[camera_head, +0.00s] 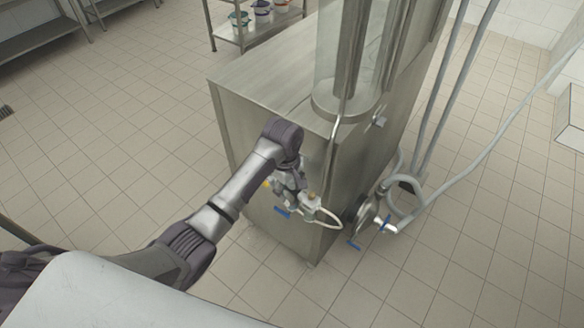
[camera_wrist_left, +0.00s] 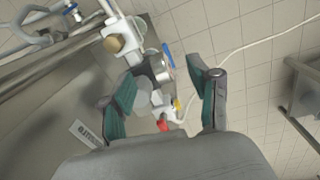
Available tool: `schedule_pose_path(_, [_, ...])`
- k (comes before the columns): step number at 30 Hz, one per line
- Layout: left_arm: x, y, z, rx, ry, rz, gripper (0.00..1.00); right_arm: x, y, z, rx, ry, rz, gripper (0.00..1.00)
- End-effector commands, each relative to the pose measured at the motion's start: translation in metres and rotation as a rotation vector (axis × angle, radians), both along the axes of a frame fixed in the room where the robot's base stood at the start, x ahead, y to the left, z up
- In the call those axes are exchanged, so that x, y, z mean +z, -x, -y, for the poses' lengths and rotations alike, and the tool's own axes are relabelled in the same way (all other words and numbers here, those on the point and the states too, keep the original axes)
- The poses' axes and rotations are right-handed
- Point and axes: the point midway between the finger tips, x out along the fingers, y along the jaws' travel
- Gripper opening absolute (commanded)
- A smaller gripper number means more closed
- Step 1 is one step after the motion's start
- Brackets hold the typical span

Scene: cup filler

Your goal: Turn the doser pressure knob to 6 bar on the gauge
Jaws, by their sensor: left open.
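The doser's valve assembly is on the front face of the steel machine. In the head view its blue lever (camera_head: 283,212), a yellow part (camera_head: 267,184) and a tan knob (camera_head: 311,195) show beside my left gripper (camera_head: 291,184). In the left wrist view my left gripper (camera_wrist_left: 163,72) is open, its green-lined fingers on either side of the fittings. A round metal-rimmed part (camera_wrist_left: 163,67), perhaps the gauge, shows between the fingertips; I see no readable dial. A red part (camera_wrist_left: 162,125) and a yellow part (camera_wrist_left: 176,104) lie nearer the palm. I cannot tell which part is the pressure knob. My right gripper is out of view.
The steel machine (camera_head: 262,85) carries a clear cylinder (camera_head: 345,50). A valve with blue handles (camera_head: 368,215) and grey pipes stand at the right. A shelf with buckets (camera_head: 240,18) is behind.

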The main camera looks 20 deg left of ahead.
Motion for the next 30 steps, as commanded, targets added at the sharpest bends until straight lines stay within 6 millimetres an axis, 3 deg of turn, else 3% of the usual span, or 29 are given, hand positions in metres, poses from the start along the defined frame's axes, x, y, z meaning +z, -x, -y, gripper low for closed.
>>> schedule_pose_path(1, [0.021, -0.009, 0.000, 0.042, -0.004, -0.002, 0.61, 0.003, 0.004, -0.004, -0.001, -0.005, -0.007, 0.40])
schedule_pose_path(6, [0.068, -0.031, -0.002, 0.213, -0.018, -0.033, 0.61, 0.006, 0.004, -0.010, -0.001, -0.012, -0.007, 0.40])
schedule_pose_path(10, [0.096, -0.044, -0.005, 0.327, -0.031, -0.049, 0.61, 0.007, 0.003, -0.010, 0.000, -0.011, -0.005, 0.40])
schedule_pose_path(13, [0.107, -0.048, -0.006, 0.378, -0.037, -0.057, 0.61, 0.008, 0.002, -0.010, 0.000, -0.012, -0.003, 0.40])
schedule_pose_path(20, [0.085, -0.047, -0.007, 0.391, -0.041, -0.064, 0.61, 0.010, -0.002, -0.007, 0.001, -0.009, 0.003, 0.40])
schedule_pose_path(30, [0.013, -0.047, -0.007, 0.390, -0.041, -0.063, 0.61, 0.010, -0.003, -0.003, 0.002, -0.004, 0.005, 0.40])
